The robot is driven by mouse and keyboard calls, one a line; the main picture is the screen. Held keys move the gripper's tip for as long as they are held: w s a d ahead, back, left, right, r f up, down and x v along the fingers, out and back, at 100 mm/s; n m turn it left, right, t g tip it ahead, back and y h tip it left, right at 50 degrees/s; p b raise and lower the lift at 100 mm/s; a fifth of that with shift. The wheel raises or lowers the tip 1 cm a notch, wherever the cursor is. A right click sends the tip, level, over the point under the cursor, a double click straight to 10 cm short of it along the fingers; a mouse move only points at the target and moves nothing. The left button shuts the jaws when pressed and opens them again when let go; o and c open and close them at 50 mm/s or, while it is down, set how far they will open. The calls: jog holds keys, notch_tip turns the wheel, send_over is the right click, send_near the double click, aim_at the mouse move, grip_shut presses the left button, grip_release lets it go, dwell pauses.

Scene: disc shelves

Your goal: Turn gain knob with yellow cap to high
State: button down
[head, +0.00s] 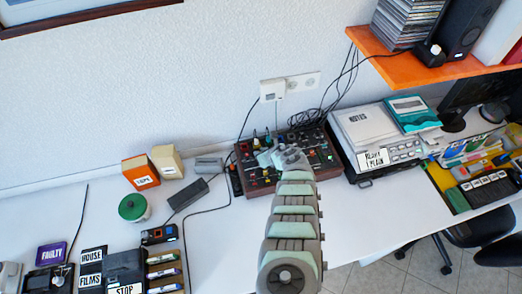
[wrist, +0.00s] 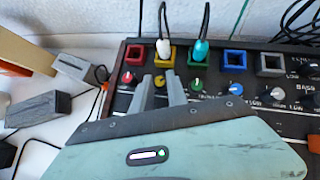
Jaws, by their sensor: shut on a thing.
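The mixer (head: 322,150) is a dark box with a wooden side on the white desk. In the wrist view, a row of capped knobs runs along the mixer: red (wrist: 127,77), yellow (wrist: 159,83), green (wrist: 197,84) and blue (wrist: 235,89). My gripper (wrist: 160,87) has its two grey fingers on either side of the yellow-capped knob and is shut on it. The fingers hide part of this knob, and its pointer is too small to read. In the head view, my gripper (head: 282,158) covers the middle of the mixer and hides the knob.
Coloured sockets stand behind the knobs; a white plug (wrist: 163,48) and a teal plug (wrist: 200,50) with black cables rise close to the fingers. A black adapter (head: 188,194) lies left of the mixer. A grey device with a notes pad (head: 362,122) stands to the right.

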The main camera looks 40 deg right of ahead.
jog(key=shift+w+a+r+m+h+p, duration=0.1)
jog(key=shift+a+m+h+p, duration=0.05)
jog(key=shift+m+h+p, duration=0.4)
jog(key=shift+a+r+m+h+p, duration=0.1)
jog(key=shift+m+h+p, duration=0.25)
jog(key=shift+m+p, duration=0.25)
jog(key=m+h, duration=0.1)
jog(key=m+g, duration=0.1)
jog(key=shift+w+a+f+m+h, duration=0.1)
jog(key=shift+f+m+h, duration=0.1)
jog(key=shift+m+h, duration=0.2)
jog(key=shift+f+m+g+h+b, duration=0.25)
jog(key=shift+m+g+h+b, duration=0.65)
jog(key=shift+m, duration=0.35)
jog(key=m+g+b, duration=0.1)
jog(key=m+b, duration=0.1)
jog(key=shift+w+a+h+b, duration=0.1)
jog(key=shift+h+b, duration=0.2)
jog(key=shift+r+m+g+b, duration=0.1)
jog(key=shift+m+g+b, duration=0.25)
jog(key=shift+b, duration=0.35)
jog(key=shift+r+m+h, duration=0.1)
jog(key=shift+m+h, duration=0.15)
jog(key=shift+h, duration=0.05)
jog(key=c, duration=1.3)
grip_release()
